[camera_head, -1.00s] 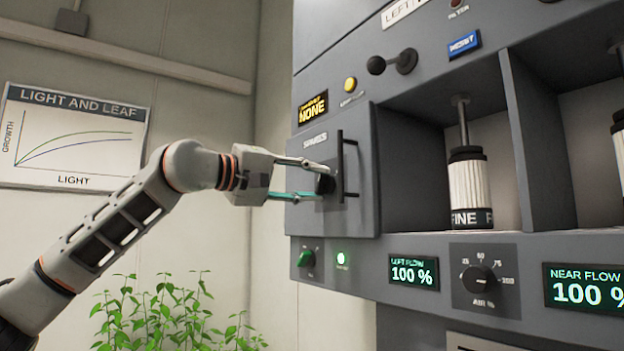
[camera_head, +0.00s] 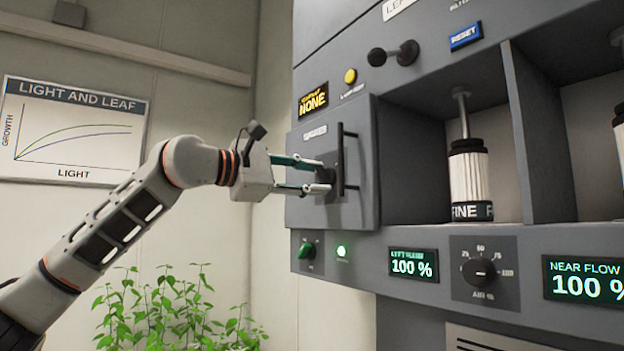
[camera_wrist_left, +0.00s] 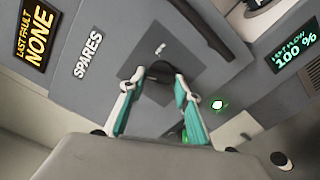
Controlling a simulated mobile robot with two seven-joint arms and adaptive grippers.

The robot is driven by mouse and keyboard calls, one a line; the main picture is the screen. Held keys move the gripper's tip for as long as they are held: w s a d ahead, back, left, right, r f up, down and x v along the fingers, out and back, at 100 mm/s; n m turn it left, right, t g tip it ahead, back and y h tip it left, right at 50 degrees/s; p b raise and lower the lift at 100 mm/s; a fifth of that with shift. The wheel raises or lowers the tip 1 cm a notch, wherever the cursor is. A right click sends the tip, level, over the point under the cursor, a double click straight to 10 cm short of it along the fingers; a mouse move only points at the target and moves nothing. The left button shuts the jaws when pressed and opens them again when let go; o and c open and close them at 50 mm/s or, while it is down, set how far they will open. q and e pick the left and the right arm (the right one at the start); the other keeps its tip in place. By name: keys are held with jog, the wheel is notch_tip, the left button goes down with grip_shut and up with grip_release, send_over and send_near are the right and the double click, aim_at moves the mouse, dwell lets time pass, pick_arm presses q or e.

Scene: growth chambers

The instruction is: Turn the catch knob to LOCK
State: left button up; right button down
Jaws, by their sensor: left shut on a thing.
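The catch knob (camera_head: 326,174) is small and dark, on a dark square plate on the grey SPARES door (camera_head: 356,205). My left gripper (camera_head: 322,180) is shut on the knob, its fingers on either side of it. In the left wrist view the knob (camera_wrist_left: 159,72) sits between the fingertips (camera_wrist_left: 157,82), and the picture is tilted. A small white mark shows on the plate (camera_wrist_left: 190,58) above the knob, too small to read. The fingers partly hide the knob, so I cannot tell its exact setting. My right gripper is not in view.
A dark bar handle (camera_head: 342,160) stands right beside the knob. Below are a green switch (camera_head: 306,250), a lit green lamp (camera_head: 342,251) and the LEFT FLOW display (camera_head: 413,265). An open bay with a white canister (camera_head: 468,182) lies to the right. Leafy plants (camera_head: 175,315) stand below my arm.

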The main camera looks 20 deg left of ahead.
pick_arm(q)
jog(key=shift+d+f+n, duration=0.1)
jog(key=shift+f+n, duration=0.05)
jog(key=shift+n, duration=1.55)
jog(key=o, duration=1.1)
jog(key=shift+o, duration=0.2)
jog(key=v, duration=1.2)
